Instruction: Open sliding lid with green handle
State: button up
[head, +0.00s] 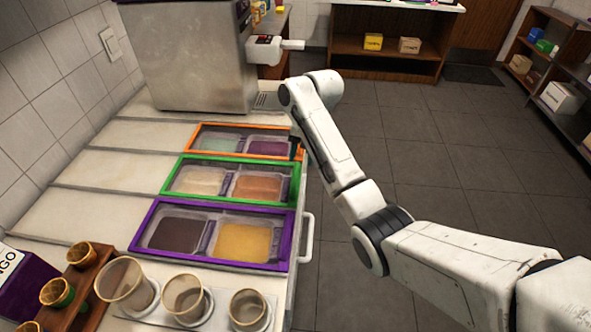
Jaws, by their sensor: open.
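The lid with the green frame (182,174) is the middle of three framed glass lids set in the counter. It lies over two tubs, one pale cream (200,181) and one orange-pink (258,187). My gripper (296,147) is at the right end of the orange-framed lid, beyond the green one. Only a small dark part of it shows beside my white arm; the rest is hidden. It is open, and I see nothing held in it.
The orange-framed lid (210,126) lies behind and the purple-framed lid (150,217) in front. Clear cups (125,282) and a wooden cone stand (88,285) are at the front. A steel machine (195,60) stands at the back. The counter left of the lids is bare.

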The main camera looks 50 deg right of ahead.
aim_at(296, 176)
jog(key=f, duration=0.4)
jog(key=w+f, duration=0.1)
jog(key=f, duration=0.2)
jog(key=shift+a+p, duration=0.35)
jog(key=shift+a, duration=0.05)
jog(key=shift+r, duration=0.1)
grip_shut()
